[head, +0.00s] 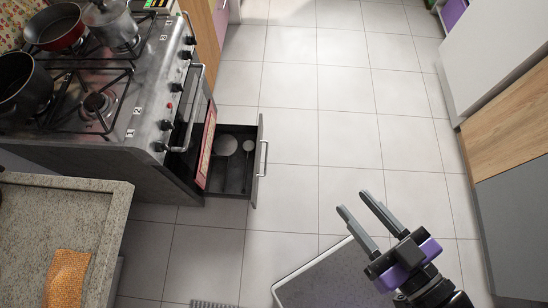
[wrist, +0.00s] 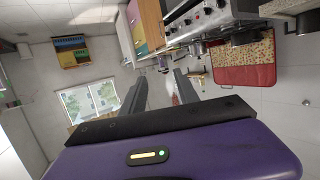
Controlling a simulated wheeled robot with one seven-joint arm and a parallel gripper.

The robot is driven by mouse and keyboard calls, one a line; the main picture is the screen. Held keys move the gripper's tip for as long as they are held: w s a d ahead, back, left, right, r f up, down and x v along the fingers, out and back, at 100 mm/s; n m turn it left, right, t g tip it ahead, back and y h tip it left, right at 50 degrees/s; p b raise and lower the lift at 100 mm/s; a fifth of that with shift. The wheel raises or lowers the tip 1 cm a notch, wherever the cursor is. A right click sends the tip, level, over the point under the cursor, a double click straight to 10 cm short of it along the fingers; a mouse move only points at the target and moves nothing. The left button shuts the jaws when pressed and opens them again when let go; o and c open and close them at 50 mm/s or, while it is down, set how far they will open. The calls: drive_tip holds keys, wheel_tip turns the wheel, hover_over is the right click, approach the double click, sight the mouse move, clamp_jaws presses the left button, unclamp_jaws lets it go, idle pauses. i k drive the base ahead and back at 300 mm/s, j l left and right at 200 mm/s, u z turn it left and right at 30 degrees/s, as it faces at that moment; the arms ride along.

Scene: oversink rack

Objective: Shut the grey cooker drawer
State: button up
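The grey cooker drawer (head: 233,163) is pulled out from the lower front of the cooker (head: 140,105) in the head view. Its front panel with a bar handle (head: 265,158) faces right, and round pale items lie inside. A red-edged cloth (head: 206,147) hangs at the cooker front and hides part of the drawer's inner end. My gripper (head: 352,201) is open and empty, to the right of the drawer and apart from it. Its two fingers also show in the wrist view (wrist: 160,85), with the cooker's knobbed front (wrist: 208,18) beyond them. I cannot make out the drawer in the wrist view.
A stone-topped counter (head: 85,205) stands at lower left. Pots and a red pan (head: 55,27) stand on the hob. Cabinets (head: 505,125) line the right side. The tiled floor (head: 320,120) between is clear around the drawer's front.

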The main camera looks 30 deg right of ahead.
sight(235, 183)
drive_tip(key=k+j, duration=0.15)
drive_tip(key=k, duration=0.45)
drive_tip(key=k+j+z, duration=0.15)
drive_tip(key=k, duration=0.4)
drive_tip(key=i+l+u, duration=0.4)
drive_tip(key=i, duration=0.35)
drive_tip(key=i+l+u, duration=0.35)
drive_tip(key=i+l, duration=0.35)
